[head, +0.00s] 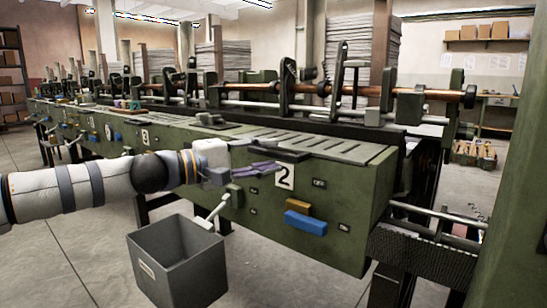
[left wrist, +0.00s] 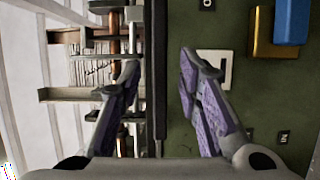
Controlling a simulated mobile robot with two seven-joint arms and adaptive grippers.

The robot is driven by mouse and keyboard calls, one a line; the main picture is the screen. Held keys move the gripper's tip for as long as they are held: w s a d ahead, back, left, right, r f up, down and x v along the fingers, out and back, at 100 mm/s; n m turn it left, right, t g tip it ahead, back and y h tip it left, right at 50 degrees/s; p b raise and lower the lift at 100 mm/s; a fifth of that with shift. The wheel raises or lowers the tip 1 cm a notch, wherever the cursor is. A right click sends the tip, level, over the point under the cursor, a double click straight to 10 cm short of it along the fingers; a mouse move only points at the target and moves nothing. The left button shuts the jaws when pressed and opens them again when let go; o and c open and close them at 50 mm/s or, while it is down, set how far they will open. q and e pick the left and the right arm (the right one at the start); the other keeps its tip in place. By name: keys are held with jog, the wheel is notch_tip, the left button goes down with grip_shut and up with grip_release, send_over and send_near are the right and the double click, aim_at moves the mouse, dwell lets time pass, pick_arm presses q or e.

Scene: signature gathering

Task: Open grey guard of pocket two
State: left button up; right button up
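Pocket two is the green front section with the white "2" plate (head: 285,176); the plate also shows in the left wrist view (left wrist: 226,66), partly behind a finger. A grey slatted cover (head: 345,148) lies flat along its top, with a dark bar (head: 293,156) at the near edge; I cannot tell which part is the guard. My left gripper (head: 280,168) is at this upper edge, left of the plate. In the left wrist view its purple fingers (left wrist: 162,72) are spread and empty, with a dark strip (left wrist: 160,40) between them in the picture. My right gripper is out of view.
A blue block (head: 305,222) and a yellow block (head: 298,205) stick out below the plate. A lever with a white handle (head: 213,212) is below my left gripper. A grey open bin (head: 180,270) stands on the floor. A shaft with clamps (head: 345,90) runs behind the pocket.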

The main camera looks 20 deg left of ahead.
pick_arm(q)
jog(key=shift+x, duration=0.95)
grip_shut()
